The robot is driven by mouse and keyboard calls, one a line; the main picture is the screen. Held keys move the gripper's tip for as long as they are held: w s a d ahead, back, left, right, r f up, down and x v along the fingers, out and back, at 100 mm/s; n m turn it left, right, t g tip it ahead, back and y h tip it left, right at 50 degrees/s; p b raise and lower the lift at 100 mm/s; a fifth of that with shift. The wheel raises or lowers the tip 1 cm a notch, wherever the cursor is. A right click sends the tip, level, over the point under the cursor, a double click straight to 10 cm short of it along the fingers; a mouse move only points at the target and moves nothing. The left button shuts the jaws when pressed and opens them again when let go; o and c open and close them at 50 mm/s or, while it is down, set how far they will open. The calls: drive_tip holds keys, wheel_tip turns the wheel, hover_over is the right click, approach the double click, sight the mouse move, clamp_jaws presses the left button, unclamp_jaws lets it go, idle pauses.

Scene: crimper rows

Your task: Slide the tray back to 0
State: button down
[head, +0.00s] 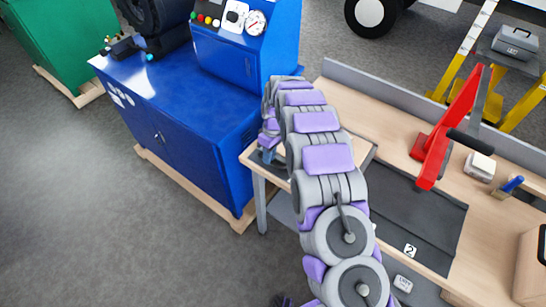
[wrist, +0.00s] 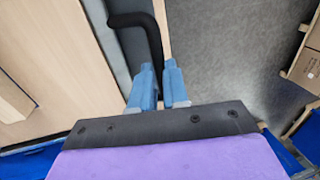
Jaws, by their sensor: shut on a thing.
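The tray (head: 362,148) is a pale wooden panel at the left end of the bench in the head view, largely behind my arm. A pale wooden surface (wrist: 50,60), which looks like the tray, fills the left of the wrist view. A black bent handle (wrist: 150,30) runs along its edge. My gripper (wrist: 159,92) has its blue fingers shut on the handle's lower end. In the head view my gripper (head: 268,156) is low at the bench's left end, partly hidden by my arm. A "2" label (head: 410,251) sits on the dark track (head: 425,215); no 0 mark shows.
A blue machine cabinet (head: 190,130) stands close left of the bench. A red lever tool (head: 440,135), a small white-topped block (head: 480,167) and a blue-handled item (head: 511,185) stand on the bench's right side. Open grey floor (head: 120,230) lies at front left.

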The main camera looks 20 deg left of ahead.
drive_tip(key=shift+w+a, duration=0.1)
drive_tip(key=shift+w, duration=0.05)
drive_tip(key=c, duration=1.5)
unclamp_jaws()
drive_tip(key=shift+c, duration=0.2)
drive_tip(key=o, duration=0.4)
drive_tip(key=shift+a, duration=0.25)
drive_tip(key=shift+w+d+r, duration=0.1)
drive_tip(key=shift+d+r, duration=0.2)
drive_tip(key=shift+r, duration=0.1)
drive_tip(key=v, duration=0.5)
drive_tip(key=p+v, duration=0.1)
drive_tip(key=v, duration=0.5)
drive_tip(key=p+v, duration=0.1)
drive_tip(key=v, duration=0.4)
drive_tip(key=shift+w+a+r, duration=0.1)
drive_tip(key=shift+a+r, duration=0.1)
drive_tip(key=shift+a, duration=0.1)
